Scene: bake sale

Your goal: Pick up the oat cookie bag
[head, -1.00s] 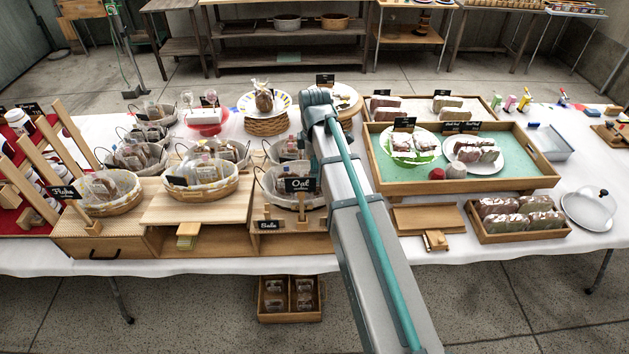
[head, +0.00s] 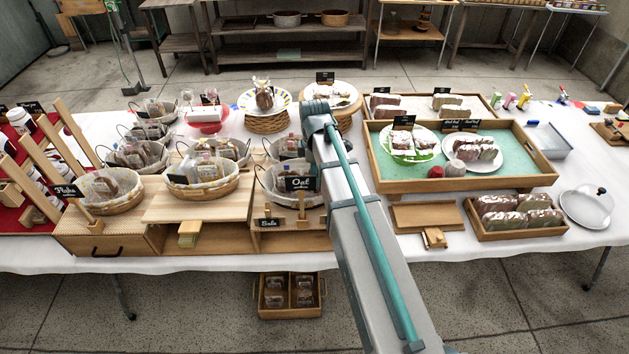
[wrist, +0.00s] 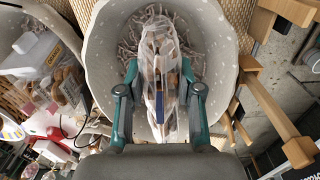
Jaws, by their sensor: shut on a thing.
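A clear bag of brown cookies (wrist: 160,50) stands upright in a round basket lined with dotted white cloth (wrist: 98,62), with crinkled paper shreds around it. My gripper (wrist: 159,78) has its two teal fingers on either side of the bag and is shut on it. In the head view, the basket with the "Oat" sign (head: 298,184) sits just left of my arm, which covers part of it. My fingers and the held bag cannot be made out in that view.
A wooden sign stand (wrist: 272,105) is close to the right of the basket in the wrist view. Other lined baskets of bags (head: 203,192) stand to the left. A wooden tray with a teal base (head: 400,177) lies right of my arm.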

